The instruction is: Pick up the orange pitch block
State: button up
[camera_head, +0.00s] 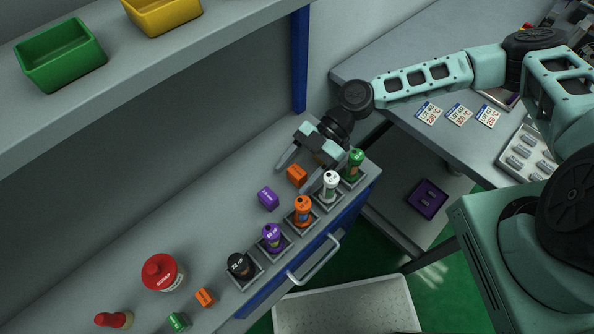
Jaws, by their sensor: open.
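Two small orange blocks lie on the grey bench top, and I cannot read their labels to tell which is the pitch block. One orange block (297,174) is near the bench's right end; the other orange block (204,298) is near its lower left. My gripper (298,173) is open, with a finger on either side of the upper orange block in the picture. I cannot tell how far above the bench the fingertips are, and no contact with the block shows.
A purple block (268,198) lies left of the upper orange block. A row of trays along the front edge holds black (239,265), purple (271,237), orange (303,210), white (330,186) and green (354,164) bottles, close to my gripper. A red jar (160,272) stands left.

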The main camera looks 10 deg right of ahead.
jog(key=c, duration=1.3)
